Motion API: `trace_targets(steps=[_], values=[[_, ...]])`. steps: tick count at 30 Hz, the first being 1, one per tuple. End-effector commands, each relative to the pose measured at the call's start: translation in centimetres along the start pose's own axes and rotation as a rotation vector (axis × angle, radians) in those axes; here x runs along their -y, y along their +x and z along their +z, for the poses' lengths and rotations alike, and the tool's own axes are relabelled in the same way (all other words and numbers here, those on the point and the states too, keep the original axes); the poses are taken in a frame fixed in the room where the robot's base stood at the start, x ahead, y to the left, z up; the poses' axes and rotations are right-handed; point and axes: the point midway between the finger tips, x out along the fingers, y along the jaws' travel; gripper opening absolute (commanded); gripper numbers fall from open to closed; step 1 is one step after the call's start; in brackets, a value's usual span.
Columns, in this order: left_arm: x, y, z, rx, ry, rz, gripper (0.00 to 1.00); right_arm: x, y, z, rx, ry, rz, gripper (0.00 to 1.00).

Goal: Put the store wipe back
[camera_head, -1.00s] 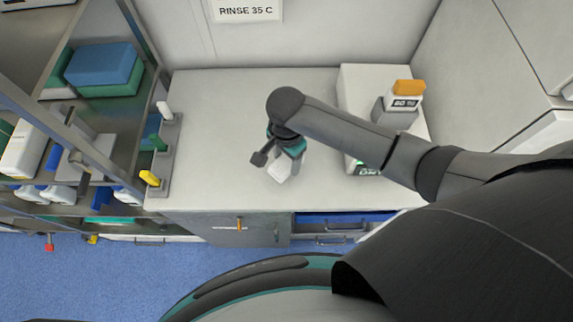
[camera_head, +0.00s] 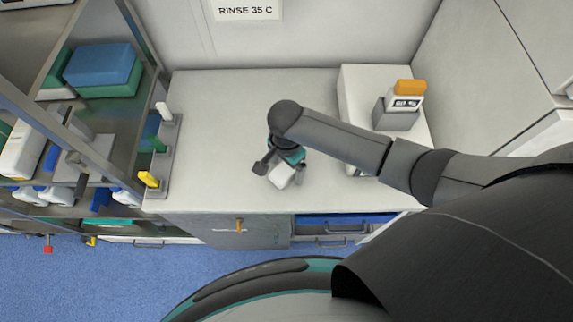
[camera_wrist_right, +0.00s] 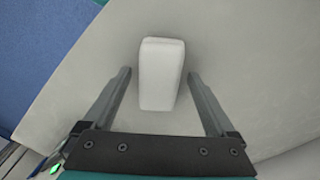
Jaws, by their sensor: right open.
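A small white block (camera_head: 281,177), which looks like the wipe, lies near the middle of the pale worktop (camera_head: 225,140). In the right wrist view the white block (camera_wrist_right: 161,73) sits between the two spread fingers of my right gripper (camera_wrist_right: 160,76), with a gap on each side. In the head view my right gripper (camera_head: 279,171) is low over the worktop at the block and partly covers it. My left gripper is not in view.
A rack with white, green and yellow pieces (camera_head: 150,180) stands at the worktop's left edge beside metal shelves. A white box (camera_head: 352,85) carries a grey device with an orange top (camera_head: 410,87) at the right. A blue drawer (camera_head: 345,218) is partly open below.

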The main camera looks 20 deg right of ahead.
Motion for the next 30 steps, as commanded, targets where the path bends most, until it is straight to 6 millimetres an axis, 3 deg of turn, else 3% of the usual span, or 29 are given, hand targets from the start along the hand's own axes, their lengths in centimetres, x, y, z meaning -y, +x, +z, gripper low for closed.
trace_targets(steps=[8,21,30], values=[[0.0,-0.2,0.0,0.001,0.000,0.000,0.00,0.1,-0.8,0.0,0.001,0.000,-0.002,0.91],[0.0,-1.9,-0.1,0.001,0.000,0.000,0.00,0.1,-9.1,0.0,0.000,0.000,-0.004,0.91],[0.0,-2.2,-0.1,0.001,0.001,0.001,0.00,0.0,-12.1,0.0,0.001,0.001,0.001,0.91]])
